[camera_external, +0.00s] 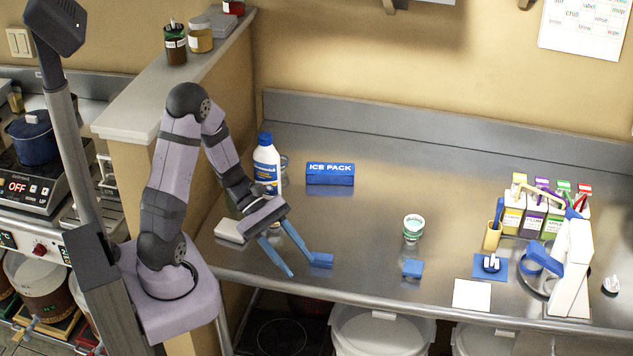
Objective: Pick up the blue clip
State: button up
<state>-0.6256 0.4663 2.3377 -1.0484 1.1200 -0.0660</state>
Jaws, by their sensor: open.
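My gripper (301,267) is open, its two blue fingers reaching down and right over the steel counter near its front left. Nothing shows between the fingers. A small blue block-like piece (322,260) sits right at the tip of the right finger; I cannot tell whether they touch. Another small blue piece (412,268) lies apart, to the right near the front edge. Both are too small for me to tell which is the blue clip. A blue square (479,274) farther right has a small dark and white object (491,263) on it.
A blue ice pack (330,174) and a white bottle (267,165) stand behind my gripper. A white card (472,295), yellow cup (493,235), cartons (534,222) and a white dispenser-like stand (571,270) crowd the right. The centre is mostly clear.

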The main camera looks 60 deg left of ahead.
jog(key=w+a+f+n+t+y+p, duration=0.1)
jog(key=w+a+n+t, duration=0.2)
jog(key=a+n+t, duration=0.15)
jog(key=w+a+n+t+y+p, duration=0.1)
jog(key=w+a+n+t+p, duration=0.15)
jog(key=a+n, duration=0.3)
jog(key=b, duration=0.2)
send_near(319, 255)
jog(key=shift+w+d+f, duration=0.25)
jog(key=shift+w+d, duration=0.85)
jog(key=shift+f+m+p, duration=0.3)
jog(key=shift+f, duration=0.1)
jog(key=shift+p+x, duration=1.05)
jog(key=shift+x, duration=0.6)
jog(key=shift+p+x, duration=1)
jog(key=shift+x, duration=1)
jog(key=shift+a, duration=0.1)
grip_shut()
